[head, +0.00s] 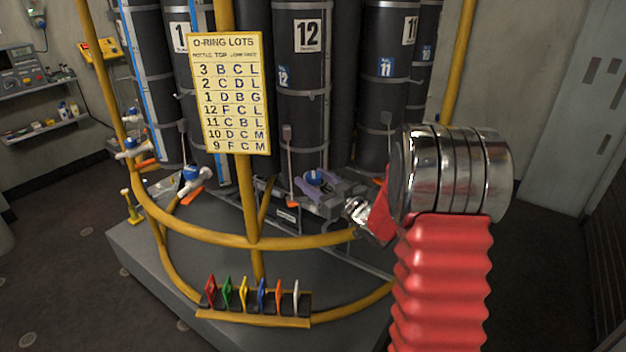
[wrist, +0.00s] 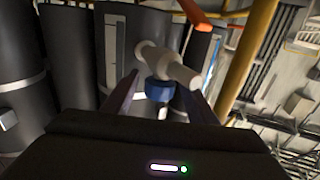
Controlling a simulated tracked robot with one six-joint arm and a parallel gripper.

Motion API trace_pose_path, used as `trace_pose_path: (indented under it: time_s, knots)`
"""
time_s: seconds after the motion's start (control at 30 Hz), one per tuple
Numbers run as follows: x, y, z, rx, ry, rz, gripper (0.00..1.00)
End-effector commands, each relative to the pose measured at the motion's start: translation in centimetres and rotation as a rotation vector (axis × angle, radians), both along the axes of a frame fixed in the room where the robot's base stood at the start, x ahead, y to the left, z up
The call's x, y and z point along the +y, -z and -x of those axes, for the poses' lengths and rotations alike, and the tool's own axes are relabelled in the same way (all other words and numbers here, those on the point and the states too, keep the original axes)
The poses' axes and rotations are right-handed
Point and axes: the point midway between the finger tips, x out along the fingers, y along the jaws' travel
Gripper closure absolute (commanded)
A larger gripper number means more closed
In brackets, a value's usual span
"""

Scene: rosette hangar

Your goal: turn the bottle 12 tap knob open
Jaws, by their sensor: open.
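Bottle 12 (head: 301,112) is a tall black cylinder with a white "12" label, at the middle of the head view. Its blue tap knob (head: 314,176) sits low in front of it. In the wrist view the blue knob (wrist: 158,90) is on a pale tap body (wrist: 170,66). My gripper (head: 316,186) is open at the knob. In the wrist view my gripper's two dark fingers (wrist: 160,88) stand on either side of the knob, with gaps visible. I cannot tell whether either finger touches it.
A yellow rail (head: 200,232) curves in front of the bottles, below my arm. The O-ring lots sign (head: 230,92) hangs on a yellow post left of bottle 12. A rack of several coloured tags (head: 256,308) sits low in front. Neighbouring bottle 11 (head: 386,95) stands close to the right.

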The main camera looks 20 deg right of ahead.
Motion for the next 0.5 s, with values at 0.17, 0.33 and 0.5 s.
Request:
trace_pose_path:
  time_s: [0.17,0.33,0.5]
  knots:
    - [0.2,-0.06,-0.63,-0.001,0.0,0.0,0.47]
    - [0.18,-0.04,-0.61,-0.001,0.0,0.0,0.47]
    - [0.18,-0.03,-0.59,-0.001,0.0,0.0,0.57]
